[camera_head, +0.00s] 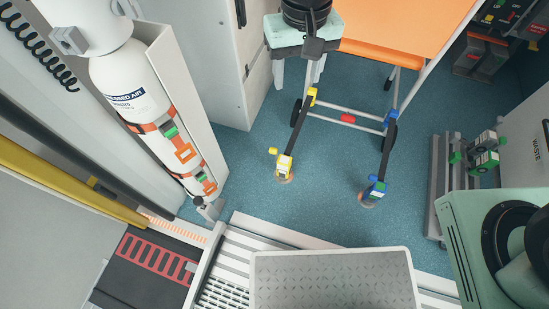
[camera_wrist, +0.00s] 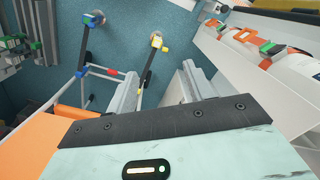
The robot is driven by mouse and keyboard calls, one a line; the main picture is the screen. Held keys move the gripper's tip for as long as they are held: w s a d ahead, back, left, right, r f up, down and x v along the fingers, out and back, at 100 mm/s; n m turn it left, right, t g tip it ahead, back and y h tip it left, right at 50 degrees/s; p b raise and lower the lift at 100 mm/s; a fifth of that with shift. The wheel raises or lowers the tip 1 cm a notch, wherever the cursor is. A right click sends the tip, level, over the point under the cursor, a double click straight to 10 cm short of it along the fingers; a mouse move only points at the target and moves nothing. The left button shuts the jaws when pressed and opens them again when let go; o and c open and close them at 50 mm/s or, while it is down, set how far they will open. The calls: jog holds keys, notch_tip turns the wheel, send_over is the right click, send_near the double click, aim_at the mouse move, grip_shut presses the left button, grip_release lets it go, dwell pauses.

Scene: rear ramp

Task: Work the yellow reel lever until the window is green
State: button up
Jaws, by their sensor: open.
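The yellow reel (camera_head: 284,167) sits on the blue floor in the middle of the head view. Its small yellow lever (camera_head: 273,151) sticks out to the left. A black strap runs from the reel up to a yellow fitting on the frame of the orange stretcher or seat (camera_head: 400,30). The yellow reel also shows near the top of the wrist view (camera_wrist: 157,42). Its window is too small to read a colour. My gripper (camera_head: 297,80) is open and empty, its two grey fingers apart, above and behind the reel. It does not touch the lever. The fingers also show in the wrist view (camera_wrist: 162,80).
A blue reel (camera_head: 375,190) with its own strap stands to the right. A rail with green clamps (camera_head: 440,190) is at the right. Blue floor around the yellow reel is clear.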

jog(key=w+a+f+m+b, duration=0.1)
jog(key=w+a+f+b, duration=0.2)
jog(key=f, duration=0.6)
jog(key=w+f+m+b, duration=0.2)
jog(key=w+f+b, duration=0.3)
jog(key=f, duration=0.4)
jog(key=m+b, duration=0.4)
jog(key=b, duration=0.7)
send_near(274, 149)
notch_tip(274, 149, down, 10)
jog(key=b, duration=0.7)
jog(key=shift+s+a+f+b, duration=0.1)
jog(key=shift+a+f+b, duration=0.1)
jog(key=shift+b, duration=0.2)
grip_shut()
